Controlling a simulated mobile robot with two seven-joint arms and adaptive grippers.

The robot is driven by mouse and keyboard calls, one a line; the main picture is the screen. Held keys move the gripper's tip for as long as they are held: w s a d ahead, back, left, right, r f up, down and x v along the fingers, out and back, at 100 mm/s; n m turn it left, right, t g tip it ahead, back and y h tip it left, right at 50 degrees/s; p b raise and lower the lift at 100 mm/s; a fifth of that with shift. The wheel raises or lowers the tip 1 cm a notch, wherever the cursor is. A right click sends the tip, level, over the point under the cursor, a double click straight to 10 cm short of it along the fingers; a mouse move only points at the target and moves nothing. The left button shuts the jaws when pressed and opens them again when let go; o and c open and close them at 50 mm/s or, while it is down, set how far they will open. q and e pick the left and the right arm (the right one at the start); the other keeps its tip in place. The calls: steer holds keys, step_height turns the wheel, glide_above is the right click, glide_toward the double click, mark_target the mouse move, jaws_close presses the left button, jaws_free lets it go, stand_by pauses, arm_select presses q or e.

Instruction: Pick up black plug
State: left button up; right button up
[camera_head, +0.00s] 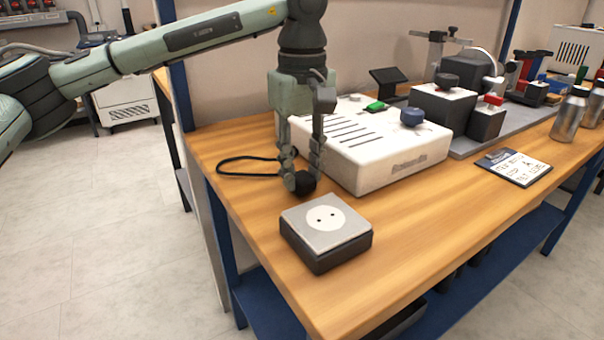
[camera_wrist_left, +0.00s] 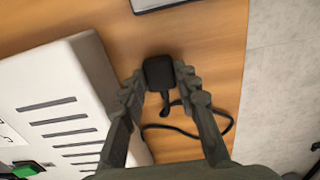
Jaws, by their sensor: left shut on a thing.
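The black plug (camera_head: 305,182) is between the fingers of my left gripper (camera_head: 302,178), beside the white machine and behind the socket box. In the left wrist view the plug (camera_wrist_left: 158,72) sits at the fingertips of my left gripper (camera_wrist_left: 160,84), which is shut on it. Its black cord (camera_head: 245,165) loops on the wooden table to the left and shows in the wrist view too (camera_wrist_left: 188,133). I cannot tell whether the plug touches the table. The socket box (camera_head: 327,228) has a grey top with a round white two-hole socket. My right gripper is not in view.
The white slotted machine (camera_head: 400,175) with a green switch (camera_head: 376,106) stands close to the right of my left gripper. A marker device (camera_head: 470,90), a printed card (camera_head: 513,167) and metal bottles (camera_head: 570,115) are farther right. The table front (camera_head: 400,245) is clear.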

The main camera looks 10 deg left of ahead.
mark_target(306, 180)
arm_select(q)
steer(key=r, duration=0.3)
steer(key=s+d+r, duration=0.1)
steer(key=shift+s+r, duration=0.1)
steer(key=shift+r, duration=0.05)
steer(key=s+d+r, duration=0.5)
steer(key=s+r, duration=0.1)
steer(key=s, duration=0.2)
steer(key=shift+s, duration=0.4)
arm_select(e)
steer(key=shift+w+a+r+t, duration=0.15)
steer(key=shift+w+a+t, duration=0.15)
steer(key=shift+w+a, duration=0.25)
arm_select(q)
steer(key=shift+r, duration=0.1)
steer(key=shift+f+b, duration=1.1)
steer(key=shift+f, duration=0.3)
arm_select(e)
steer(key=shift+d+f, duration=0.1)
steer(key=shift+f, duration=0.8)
